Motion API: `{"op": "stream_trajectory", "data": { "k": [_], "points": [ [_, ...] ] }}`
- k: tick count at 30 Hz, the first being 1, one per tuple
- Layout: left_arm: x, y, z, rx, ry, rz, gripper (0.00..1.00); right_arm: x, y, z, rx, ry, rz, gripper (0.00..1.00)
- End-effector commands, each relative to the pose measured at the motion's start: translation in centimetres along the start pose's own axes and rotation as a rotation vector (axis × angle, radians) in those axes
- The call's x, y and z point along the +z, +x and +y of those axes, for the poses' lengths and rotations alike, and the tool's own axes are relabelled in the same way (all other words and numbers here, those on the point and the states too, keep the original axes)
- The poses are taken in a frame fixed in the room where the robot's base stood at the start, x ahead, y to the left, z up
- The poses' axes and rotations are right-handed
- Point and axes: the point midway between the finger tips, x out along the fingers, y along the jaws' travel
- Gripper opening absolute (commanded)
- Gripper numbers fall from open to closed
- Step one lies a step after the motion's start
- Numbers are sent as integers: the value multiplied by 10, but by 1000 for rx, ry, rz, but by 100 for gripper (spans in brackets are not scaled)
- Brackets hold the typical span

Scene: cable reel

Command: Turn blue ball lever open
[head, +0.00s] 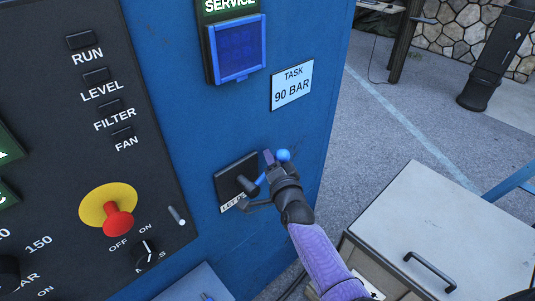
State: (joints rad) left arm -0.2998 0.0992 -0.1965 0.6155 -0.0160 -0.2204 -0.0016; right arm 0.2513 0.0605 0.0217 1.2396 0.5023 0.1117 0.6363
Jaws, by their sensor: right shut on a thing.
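The blue ball lever (283,155) is on a dark plate (223,170) low on the blue cabinet's front. Its blue ball shows just past my gripper. Part of the lever's arm is hidden by my gripper. My right gripper (267,172) is at the lever, shut on it, with the purple forearm reaching up from the lower right. A label under the plate is partly covered. My left gripper is not in view.
The blue cabinet (190,105) carries a black control panel with a red knob (118,220) on a yellow disc at left. A "TASK 90 BAR" sign (292,85) is above the lever. A grey-topped box (450,230) with a handle stands at lower right. Paved ground lies beyond.

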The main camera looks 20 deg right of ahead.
Motion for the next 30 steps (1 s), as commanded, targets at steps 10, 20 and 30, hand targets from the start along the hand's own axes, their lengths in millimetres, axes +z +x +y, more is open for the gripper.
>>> {"op": "stream_trajectory", "data": {
  "k": [10,20,30],
  "points": [
    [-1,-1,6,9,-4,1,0,6,2,23,106,246,-55,0],
    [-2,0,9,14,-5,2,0,11,2,34,162,383,-84,0],
    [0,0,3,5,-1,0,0,13,2,37,178,423,-93,0]
  ]
}}
